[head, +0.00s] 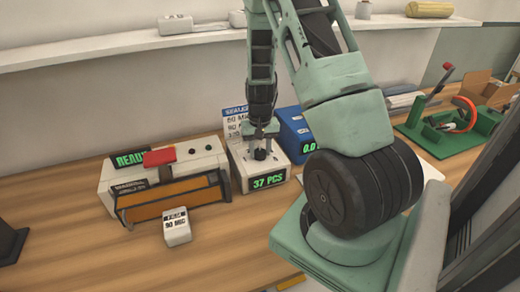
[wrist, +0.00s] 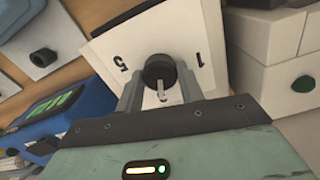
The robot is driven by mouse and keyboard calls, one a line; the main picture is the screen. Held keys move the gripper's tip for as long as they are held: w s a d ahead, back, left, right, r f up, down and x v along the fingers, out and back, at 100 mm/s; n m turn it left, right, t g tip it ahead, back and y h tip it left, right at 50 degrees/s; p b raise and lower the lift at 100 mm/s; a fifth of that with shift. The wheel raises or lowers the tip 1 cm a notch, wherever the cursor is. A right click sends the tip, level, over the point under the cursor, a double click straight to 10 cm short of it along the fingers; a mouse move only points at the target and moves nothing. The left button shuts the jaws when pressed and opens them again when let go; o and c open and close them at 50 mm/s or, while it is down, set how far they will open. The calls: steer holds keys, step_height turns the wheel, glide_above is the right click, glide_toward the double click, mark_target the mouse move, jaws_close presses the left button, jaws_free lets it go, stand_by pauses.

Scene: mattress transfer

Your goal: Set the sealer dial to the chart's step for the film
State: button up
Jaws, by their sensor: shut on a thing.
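The dial is a black round knob (wrist: 158,72) on a white plate (wrist: 125,35) with the digits 5 and 1 in the wrist view; the plate's other markings are hidden by my gripper. A pale pointer mark shows on the knob's side nearest my gripper. My gripper (head: 262,133) is shut on the knob, from above. A partly hidden chart (head: 234,119) headed "SEALER" stands behind the dial box; its lines include 60 and 90 MIC, but their steps are hidden. The sealer (head: 110,188) has a red-topped bar and an orange front. A white film tag (head: 177,229) reads "90 MIC".
The dial box's front display (head: 268,181) reads 37 PCS. A blue box (head: 292,128) with a green readout stands close on its right. A green fixture (head: 450,135) is further right.

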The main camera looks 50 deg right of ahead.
mark_target(260, 151)
steer(key=o, duration=1)
step_height(260, 151, up, 18)
steer(key=shift+f+b, duration=0.25)
steer(key=shift+b, duration=0.6)
